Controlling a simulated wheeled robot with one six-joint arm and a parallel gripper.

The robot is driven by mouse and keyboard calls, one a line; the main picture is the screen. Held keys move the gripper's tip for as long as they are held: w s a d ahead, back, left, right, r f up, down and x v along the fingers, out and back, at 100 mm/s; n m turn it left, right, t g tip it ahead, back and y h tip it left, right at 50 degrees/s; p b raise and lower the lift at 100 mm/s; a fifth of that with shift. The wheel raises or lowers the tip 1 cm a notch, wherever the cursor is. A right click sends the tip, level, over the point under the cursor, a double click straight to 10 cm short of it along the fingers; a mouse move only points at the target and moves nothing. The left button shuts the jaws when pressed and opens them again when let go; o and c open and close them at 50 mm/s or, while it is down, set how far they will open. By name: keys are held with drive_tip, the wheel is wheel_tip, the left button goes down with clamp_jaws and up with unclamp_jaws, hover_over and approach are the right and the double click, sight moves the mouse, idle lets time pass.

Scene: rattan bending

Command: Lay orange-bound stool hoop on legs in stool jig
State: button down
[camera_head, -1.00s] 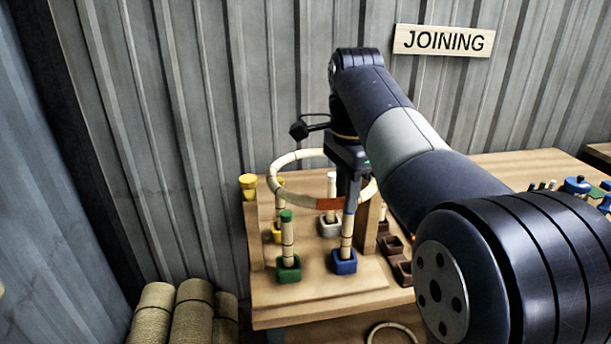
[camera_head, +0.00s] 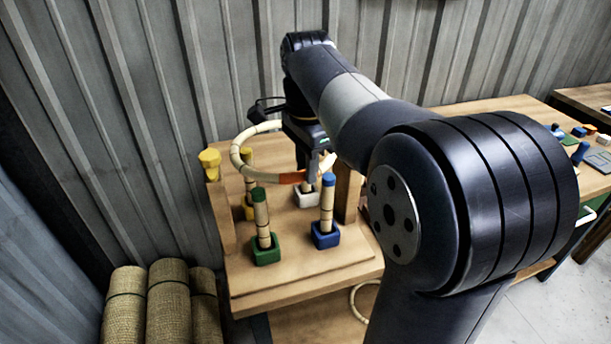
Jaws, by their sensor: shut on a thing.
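The stool hoop (camera_head: 239,163) is a pale rattan ring with an orange binding (camera_head: 292,178) on its near side. My gripper (camera_head: 312,172) is shut on its right part and holds it about level, around the height of the leg tops. The jig (camera_head: 300,268) is a wooden board with coloured cups. A green-topped leg (camera_head: 262,222) stands in a green cup and a blue-topped leg (camera_head: 327,205) in a blue cup. A yellow-topped leg (camera_head: 249,187) stands behind on the left. A leg in the white cup (camera_head: 306,196) is mostly hidden by my gripper. Contact between hoop and legs cannot be told.
A yellow knob-like piece (camera_head: 209,160) tops the left post, and a wooden post (camera_head: 347,190) stands right. Rattan rolls (camera_head: 168,308) stand front left. Another hoop (camera_head: 362,303) lies lower down. A corrugated wall is close behind. My arm hides the bench's middle.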

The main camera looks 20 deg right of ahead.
drive_tip(key=shift+f, duration=1.4)
drive_tip(key=c, duration=1.3)
unclamp_jaws()
drive_tip(key=shift+o, duration=0.2)
wheel_tip(320, 180, up, 12)
drive_tip(key=p, duration=0.1)
